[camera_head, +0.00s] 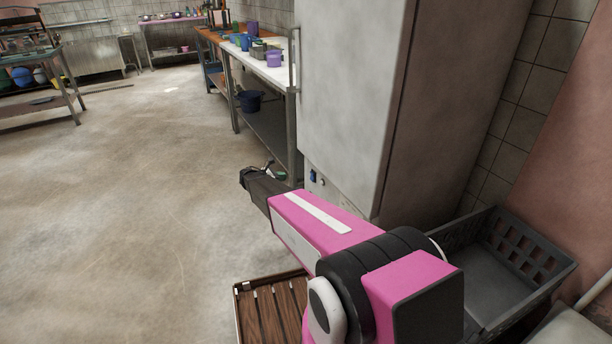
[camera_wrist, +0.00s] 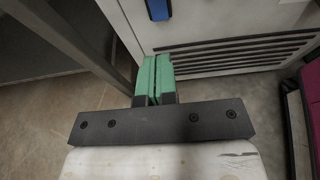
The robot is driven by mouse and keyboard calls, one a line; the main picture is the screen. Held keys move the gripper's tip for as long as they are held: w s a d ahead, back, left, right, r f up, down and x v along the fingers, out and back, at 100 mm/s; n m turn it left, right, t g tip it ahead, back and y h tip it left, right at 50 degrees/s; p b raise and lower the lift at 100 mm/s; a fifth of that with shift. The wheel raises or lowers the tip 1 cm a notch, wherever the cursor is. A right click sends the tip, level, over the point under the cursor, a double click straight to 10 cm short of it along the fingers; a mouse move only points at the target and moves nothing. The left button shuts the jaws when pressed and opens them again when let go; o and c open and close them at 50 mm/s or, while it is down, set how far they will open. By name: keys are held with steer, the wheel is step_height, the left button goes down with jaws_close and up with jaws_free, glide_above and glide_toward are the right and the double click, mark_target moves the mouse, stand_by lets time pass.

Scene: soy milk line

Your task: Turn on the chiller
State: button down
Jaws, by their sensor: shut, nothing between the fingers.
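The chiller (camera_head: 350,90) is a tall pale grey cabinet with a vertical handle (camera_head: 293,60) on its door. Low on its front is a small blue switch (camera_head: 313,175), with a small round knob (camera_head: 322,182) beside it. In the wrist view the blue switch (camera_wrist: 158,9) is cut by the top edge, above the dark slotted grille (camera_wrist: 240,54). My gripper (camera_wrist: 153,72) has green fingers pressed together with nothing between them. It is low in front of the chiller, below the switch in the wrist view and apart from it. In the head view my gripper (camera_head: 281,175) is left of the switch.
A metal-legged table (camera_head: 270,72) with cups and containers stands left of the chiller, a dark blue bucket (camera_head: 250,101) on its lower shelf. A grey crate (camera_head: 540,262) is at the right. A slatted wooden box (camera_head: 270,310) is on the floor below my arm. Floor at left is clear.

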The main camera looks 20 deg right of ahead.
mark_target(312, 173)
steer(key=x, duration=1.2)
steer(key=shift+w+d+r, duration=0.1)
steer(key=shift+d+r, duration=0.1)
steer(key=shift+d, duration=0.2)
steer(key=shift+w+d, duration=0.1)
steer(key=shift+d, duration=0.5)
steer(key=shift+d+r+y, duration=0.15)
steer(key=shift+d+y, duration=0.35)
steer(key=shift+a, duration=0.1)
steer(key=shift+r, duration=0.75)
